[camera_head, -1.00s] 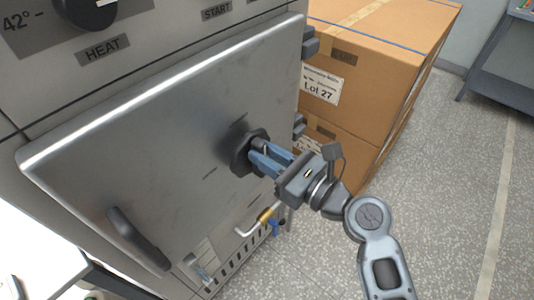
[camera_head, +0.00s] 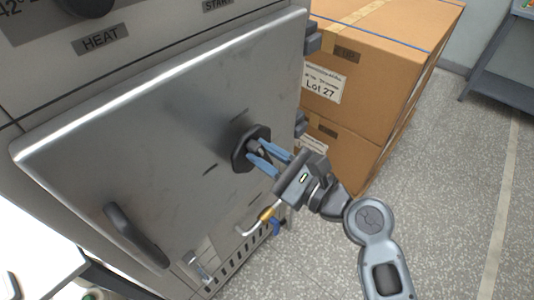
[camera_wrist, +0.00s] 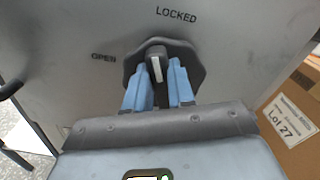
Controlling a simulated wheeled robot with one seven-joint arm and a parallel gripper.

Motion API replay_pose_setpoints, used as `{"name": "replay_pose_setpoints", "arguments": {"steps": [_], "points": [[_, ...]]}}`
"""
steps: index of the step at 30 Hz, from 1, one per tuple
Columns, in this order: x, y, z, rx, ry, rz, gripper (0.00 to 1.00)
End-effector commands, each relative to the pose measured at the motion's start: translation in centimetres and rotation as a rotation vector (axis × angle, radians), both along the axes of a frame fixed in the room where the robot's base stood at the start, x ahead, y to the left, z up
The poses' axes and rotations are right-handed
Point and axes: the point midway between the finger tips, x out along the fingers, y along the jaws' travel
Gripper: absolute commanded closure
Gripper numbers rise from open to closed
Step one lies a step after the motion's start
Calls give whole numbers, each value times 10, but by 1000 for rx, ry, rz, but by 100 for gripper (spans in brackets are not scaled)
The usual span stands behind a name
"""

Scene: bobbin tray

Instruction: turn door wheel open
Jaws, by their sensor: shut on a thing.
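The door wheel (camera_head: 240,153) is a dark many-sided disc with a raised grip bar, set on the grey metal door (camera_head: 150,130). In the wrist view the wheel (camera_wrist: 196,62) shows a white mark on its bar, which stands roughly upright in the picture, below and slightly left of the word LOCKED (camera_wrist: 176,15). The word OPEN (camera_wrist: 104,56) is to the wheel's left. My gripper (camera_head: 258,154) has its blue fingers on either side of the bar and is shut on it; the fingers also show in the wrist view (camera_wrist: 157,85). The door looks closed.
A dark door handle (camera_head: 135,235) sticks out at the door's lower left. Stacked cardboard boxes (camera_head: 375,60) stand close on the right. A pipe with a brass fitting (camera_head: 267,213) lies below my gripper. A white surface (camera_head: 40,270) is at lower left. Speckled floor (camera_head: 450,170) is clear at right.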

Motion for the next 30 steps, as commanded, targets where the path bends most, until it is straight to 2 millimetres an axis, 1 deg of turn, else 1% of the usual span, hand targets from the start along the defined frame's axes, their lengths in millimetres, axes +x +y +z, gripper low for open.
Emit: {"name": "replay_pose_setpoints", "arguments": {"steps": [1, 30], "points": [[-1, 0, -3, -27, -35, 0, 100], [-11, 9, -21, -579, -744, 0, 100]]}}
